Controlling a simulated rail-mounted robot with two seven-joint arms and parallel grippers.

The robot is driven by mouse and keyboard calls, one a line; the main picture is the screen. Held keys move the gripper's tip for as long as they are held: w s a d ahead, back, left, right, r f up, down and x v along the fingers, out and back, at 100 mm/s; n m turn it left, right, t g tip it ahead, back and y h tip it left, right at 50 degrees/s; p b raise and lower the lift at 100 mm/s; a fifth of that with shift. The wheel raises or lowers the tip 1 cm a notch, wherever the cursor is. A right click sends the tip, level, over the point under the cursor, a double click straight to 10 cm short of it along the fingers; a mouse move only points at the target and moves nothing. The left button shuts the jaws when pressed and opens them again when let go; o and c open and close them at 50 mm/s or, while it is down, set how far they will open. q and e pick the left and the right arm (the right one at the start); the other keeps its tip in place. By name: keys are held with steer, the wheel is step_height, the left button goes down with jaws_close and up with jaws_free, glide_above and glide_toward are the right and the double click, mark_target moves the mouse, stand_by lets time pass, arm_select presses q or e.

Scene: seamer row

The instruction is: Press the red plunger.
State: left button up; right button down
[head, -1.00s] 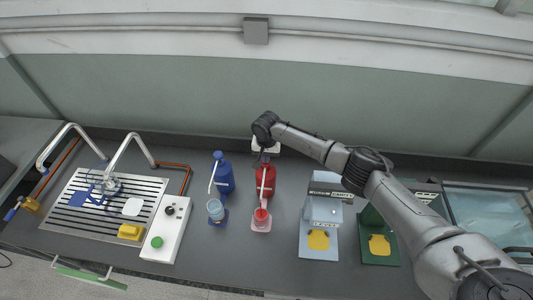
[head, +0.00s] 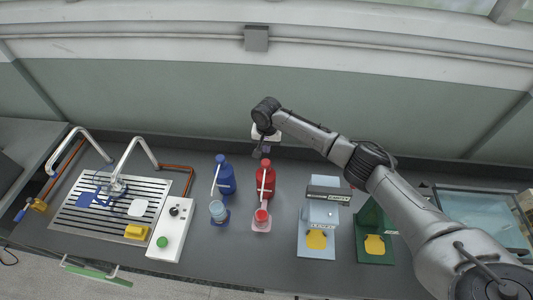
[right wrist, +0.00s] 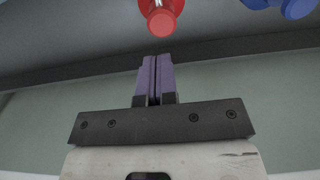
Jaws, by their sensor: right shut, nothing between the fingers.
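The red dispenser bottle (head: 267,180) with its red plunger top (head: 266,163) and a pale spout stands upright on the counter, with a small red-topped cup (head: 261,216) in front of it. My right gripper (head: 258,153) is shut and empty, pointing down just behind and above the plunger top. I cannot tell from the head view how large the gap is. In the right wrist view the purple fingertips (right wrist: 154,60) are together, and a red cylindrical end (right wrist: 162,20) shows beyond them, apart from them. My left gripper is not in view.
A blue dispenser bottle (head: 224,178) with a cup (head: 218,210) stands to the left. Further left are a white panel with a green button (head: 162,242) and a drain rack with taps. A pale blue press (head: 318,225) and a green one (head: 374,230) stand to the right.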

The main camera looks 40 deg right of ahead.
step_height(320, 180, up, 5)
steer(key=shift+r, duration=0.1)
stand_by(0.3)
stand_by(0.9)
